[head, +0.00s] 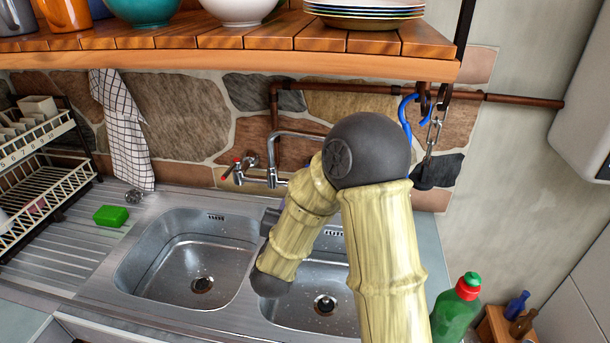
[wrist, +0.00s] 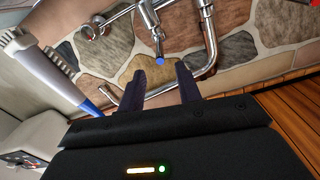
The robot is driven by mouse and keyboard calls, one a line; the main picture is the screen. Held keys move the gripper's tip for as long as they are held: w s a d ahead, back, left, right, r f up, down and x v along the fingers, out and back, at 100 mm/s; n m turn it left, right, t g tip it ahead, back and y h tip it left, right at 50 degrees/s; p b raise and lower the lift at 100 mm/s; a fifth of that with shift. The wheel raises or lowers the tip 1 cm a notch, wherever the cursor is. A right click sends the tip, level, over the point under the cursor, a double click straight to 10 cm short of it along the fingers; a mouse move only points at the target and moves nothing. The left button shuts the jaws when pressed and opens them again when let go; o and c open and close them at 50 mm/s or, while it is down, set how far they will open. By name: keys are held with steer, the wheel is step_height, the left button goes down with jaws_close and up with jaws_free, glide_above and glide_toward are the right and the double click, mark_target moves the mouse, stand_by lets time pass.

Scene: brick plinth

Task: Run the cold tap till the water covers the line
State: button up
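The steel tap (head: 284,172) is on the stone wall above the sink. Its red-tipped handle (head: 232,168) shows at left; my arm hides the right side. In the wrist view, a chrome handle with a blue tip (wrist: 159,61) lies between and just beyond the fingertips of my gripper (wrist: 162,76). The dark fingers look open, with no clear contact. The chrome spout (wrist: 209,50) curves close by. The left basin (head: 180,262) and right basin (head: 285,313) hold only scattered drops, and both drains show. I see no line and no running water.
A shelf (head: 230,68) with crockery overhangs the sink. A dish brush (wrist: 50,75) hangs beside my gripper. A chain (head: 434,130) hangs at right with a dark piece below. A green sponge (head: 110,215), dish rack (head: 45,185) and green bottle (head: 455,315) flank the basins.

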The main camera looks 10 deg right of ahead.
steer(key=p+x, duration=0.2)
steer(key=x, duration=0.9)
steer(key=shift+c, duration=0.4)
jaws_close()
